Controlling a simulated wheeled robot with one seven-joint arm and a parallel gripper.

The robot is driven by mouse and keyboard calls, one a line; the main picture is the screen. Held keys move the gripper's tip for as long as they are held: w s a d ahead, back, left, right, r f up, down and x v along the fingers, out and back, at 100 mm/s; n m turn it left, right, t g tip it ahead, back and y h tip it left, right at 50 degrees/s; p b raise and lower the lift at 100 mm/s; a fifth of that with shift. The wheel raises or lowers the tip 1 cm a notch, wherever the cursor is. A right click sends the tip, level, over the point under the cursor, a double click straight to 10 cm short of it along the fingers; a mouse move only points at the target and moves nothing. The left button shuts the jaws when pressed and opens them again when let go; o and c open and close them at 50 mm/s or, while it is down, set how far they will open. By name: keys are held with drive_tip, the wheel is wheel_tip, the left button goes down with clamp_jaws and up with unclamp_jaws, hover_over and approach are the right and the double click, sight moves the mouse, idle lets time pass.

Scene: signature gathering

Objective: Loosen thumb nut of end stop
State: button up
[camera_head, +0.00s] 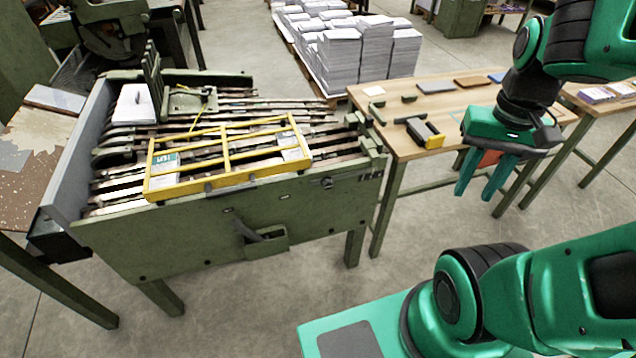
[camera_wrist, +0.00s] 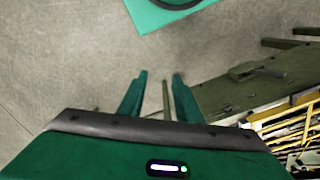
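My gripper (camera_head: 474,194) hangs fingers down over the floor, right of the green gathering machine (camera_head: 220,240) and in front of the wooden table. Its two green fingers are apart and empty, as the wrist view (camera_wrist: 160,78) also shows. On the machine's bed stands a green bracket (camera_head: 185,103) with an upright slotted plate (camera_head: 153,72) beside it. This may be the end stop, but I cannot be sure. A thumb nut is too small to make out. My gripper is well away from the bracket and touches nothing.
A yellow guard frame (camera_head: 222,133) lies across the bed's front. A lever (camera_head: 250,233) sticks out of the front panel. The wooden table (camera_head: 440,100) holds a yellow-and-black tool (camera_head: 425,133) and small parts. Paper stacks (camera_head: 340,55) stand behind. Floor before the machine is clear.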

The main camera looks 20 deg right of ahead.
drive_tip(key=o, duration=0.4)
drive_tip(key=shift+s+r, duration=0.15)
drive_tip(key=shift+s, duration=0.1)
drive_tip(key=shift+c, duration=0.2)
drive_tip(key=n+t+h, duration=0.2)
drive_tip(key=n+t, duration=0.3)
drive_tip(key=n, duration=0.2)
approach(328, 182)
drive_tip(key=shift+x, duration=4.85)
drive_tip(key=shift+c, duration=0.7)
drive_tip(key=c, duration=0.9)
